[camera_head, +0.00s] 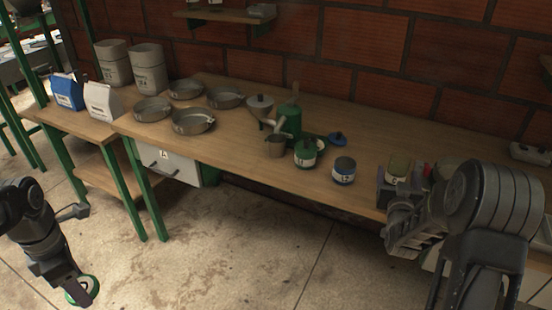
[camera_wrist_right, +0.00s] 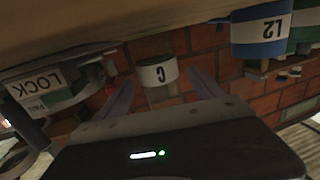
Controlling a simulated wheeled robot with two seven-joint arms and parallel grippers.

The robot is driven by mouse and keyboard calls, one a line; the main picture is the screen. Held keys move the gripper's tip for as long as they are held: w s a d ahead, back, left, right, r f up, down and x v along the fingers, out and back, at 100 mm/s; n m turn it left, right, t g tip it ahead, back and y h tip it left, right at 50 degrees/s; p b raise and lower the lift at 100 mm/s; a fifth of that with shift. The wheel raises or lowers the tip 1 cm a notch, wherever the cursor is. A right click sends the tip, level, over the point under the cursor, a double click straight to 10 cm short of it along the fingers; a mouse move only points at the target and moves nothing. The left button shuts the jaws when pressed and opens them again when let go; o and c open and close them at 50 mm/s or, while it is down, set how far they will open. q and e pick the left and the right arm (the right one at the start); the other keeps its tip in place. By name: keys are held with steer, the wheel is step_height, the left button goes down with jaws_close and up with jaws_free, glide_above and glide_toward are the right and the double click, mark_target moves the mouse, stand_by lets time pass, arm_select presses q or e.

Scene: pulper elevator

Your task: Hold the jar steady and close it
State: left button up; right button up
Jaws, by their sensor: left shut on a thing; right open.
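My left gripper (camera_head: 76,281) is low at the bottom left, away from the bench, shut on a round green-rimmed thing (camera_head: 93,290), mostly hidden by the gripper. My right gripper (camera_head: 396,187) is open at the bench's front edge, beside an olive-topped jar (camera_head: 399,164). In the right wrist view, which is upside down, a can marked C (camera_wrist_right: 157,72) appears between the spread fingers; contact cannot be told. A blue-banded jar (camera_head: 344,170) stands to the left; its L2 label shows in the wrist view (camera_wrist_right: 262,30). A green jar (camera_head: 305,153) with a dark knob stands further left.
A blue lid (camera_head: 337,138) lies behind the blue-banded jar. A LOCK-labelled object (camera_wrist_right: 35,85) is close in the wrist view.

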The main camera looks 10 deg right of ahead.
arm_select(q)
steer(key=shift+r, duration=0.25)
arm_select(e)
steer(key=shift+x, duration=1.35)
steer(key=c, duration=1.6)
steer(key=shift+r, duration=0.1)
steer(key=shift+c, duration=0.2)
step_height(320, 180, up, 10)
